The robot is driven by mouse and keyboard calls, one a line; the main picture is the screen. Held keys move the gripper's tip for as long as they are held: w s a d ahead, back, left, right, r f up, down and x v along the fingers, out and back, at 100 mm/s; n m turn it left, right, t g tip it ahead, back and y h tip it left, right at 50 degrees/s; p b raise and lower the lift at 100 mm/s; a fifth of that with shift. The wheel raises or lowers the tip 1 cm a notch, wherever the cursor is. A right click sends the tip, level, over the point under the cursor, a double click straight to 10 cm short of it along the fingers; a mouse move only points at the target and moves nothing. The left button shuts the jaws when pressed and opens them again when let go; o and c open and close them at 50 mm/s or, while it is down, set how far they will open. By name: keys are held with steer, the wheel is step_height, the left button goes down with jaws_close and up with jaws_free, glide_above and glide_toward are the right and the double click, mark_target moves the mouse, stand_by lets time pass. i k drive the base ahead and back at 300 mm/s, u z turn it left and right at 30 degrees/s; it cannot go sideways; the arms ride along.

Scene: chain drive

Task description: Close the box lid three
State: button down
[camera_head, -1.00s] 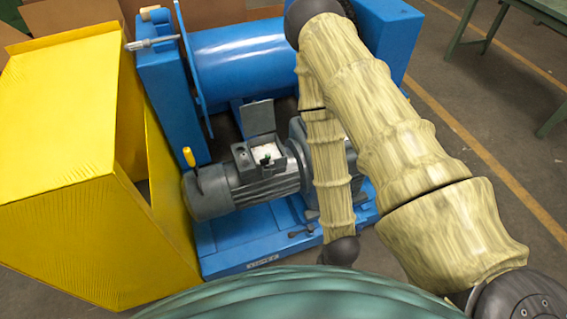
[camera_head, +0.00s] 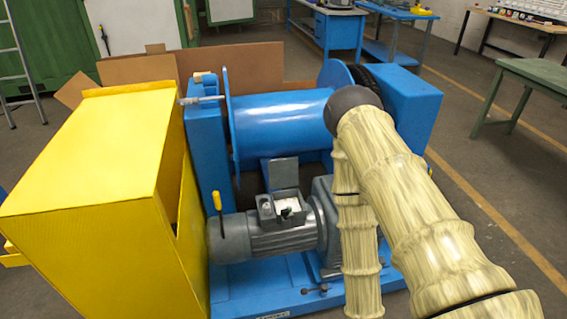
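The grey electric motor (camera_head: 280,238) lies on the blue machine base. On top of it is a small open terminal box (camera_head: 282,209) with pale contents inside. Its grey square lid (camera_head: 284,174) stands up at the back edge of the box, open. A yellow-handled screwdriver (camera_head: 218,200) stands upright at the motor's left end. My arm, in a pale ribbed cover, comes in from the lower right and runs in front of the machine's right side. My gripper does not show in this view.
A large yellow guard box (camera_head: 95,160) stands left of the motor. A blue drum (camera_head: 280,122) lies behind the lid, between blue uprights. Brown cardboard panels (camera_head: 240,65) stand behind the machine. A green table (camera_head: 540,75) is at the right, with free floor before it.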

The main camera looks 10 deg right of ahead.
mark_target(282, 172)
steer(key=u, duration=0.85)
steer(key=i, duration=0.9)
steer(key=z, duration=0.2)
